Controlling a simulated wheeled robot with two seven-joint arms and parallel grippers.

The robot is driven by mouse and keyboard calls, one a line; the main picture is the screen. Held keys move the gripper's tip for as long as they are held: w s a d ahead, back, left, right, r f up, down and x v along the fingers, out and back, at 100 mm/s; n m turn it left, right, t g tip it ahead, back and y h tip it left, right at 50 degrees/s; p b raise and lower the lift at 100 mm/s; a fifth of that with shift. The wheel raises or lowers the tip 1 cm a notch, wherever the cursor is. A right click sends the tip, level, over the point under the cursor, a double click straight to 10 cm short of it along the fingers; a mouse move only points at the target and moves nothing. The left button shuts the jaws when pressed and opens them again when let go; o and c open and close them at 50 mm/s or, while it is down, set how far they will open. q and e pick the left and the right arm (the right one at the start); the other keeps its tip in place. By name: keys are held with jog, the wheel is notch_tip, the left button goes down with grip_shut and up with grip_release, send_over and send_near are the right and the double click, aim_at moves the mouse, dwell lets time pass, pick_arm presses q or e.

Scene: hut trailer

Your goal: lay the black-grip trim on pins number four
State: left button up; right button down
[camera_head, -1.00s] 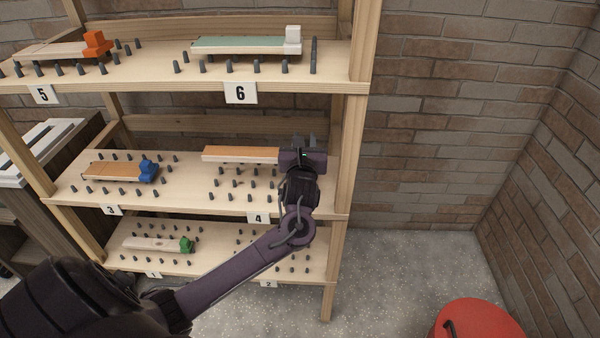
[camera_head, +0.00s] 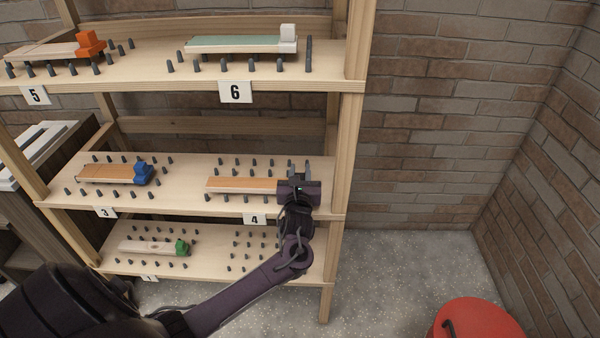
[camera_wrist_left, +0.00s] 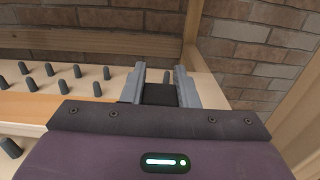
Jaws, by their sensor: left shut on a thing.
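The trim is a tan wooden strip (camera_head: 242,185) lying low over the middle shelf, among the pins behind the number 4 label (camera_head: 254,219). It also shows in the left wrist view (camera_wrist_left: 45,108). My left gripper (camera_head: 298,170) is at the strip's right end. In the left wrist view its fingers (camera_wrist_left: 160,90) are shut on the black grip (camera_wrist_left: 160,94). Grey pins (camera_head: 245,163) stand behind the strip and others in front of it. I cannot tell whether the strip touches the pins. My right gripper is not in view.
The right shelf post (camera_head: 340,130) stands close to my left gripper. The upper shelf (camera_head: 210,77) is above, holding a green trim with a white grip (camera_head: 240,44). A blue-grip trim (camera_head: 115,173) lies at number 3. A red bin (camera_head: 480,318) stands on the floor.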

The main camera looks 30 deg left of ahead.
pick_arm(q)
jog(key=o, duration=1.1)
jog(key=shift+c, duration=0.2)
jog(key=v, duration=1.2)
jog(key=s+d+f+n+g+h, duration=0.15)
jog(key=s+f+n, duration=0.25)
jog(key=f, duration=0.8)
jog(key=s+f+n+g+h, duration=0.25)
jog(key=s+f+n, duration=0.25)
jog(key=f, duration=0.7)
jog(key=s+d+f+n+g+h, duration=0.1)
jog(key=s+f+n+g+h, duration=0.2)
jog(key=f, duration=0.8)
jog(key=s+d+f+n+g+h, duration=0.1)
jog(key=s+f+n, duration=0.4)
jog(key=s, duration=0.5)
jog(key=s+d+f+n+g+p, duration=0.1)
jog(key=s+d+f+n+g, duration=0.2)
jog(key=s, duration=0.6)
jog(key=s+d+f+n+g+h, duration=0.1)
jog(key=s+d+f+n+g, duration=0.1)
jog(key=s+f+n, duration=0.5)
jog(key=s+g, duration=0.1)
jog(key=s, duration=0.2)
jog(key=shift+s+d+h, duration=0.25)
jog(key=shift+s+h, duration=0.05)
jog(key=shift+s, duration=0.1)
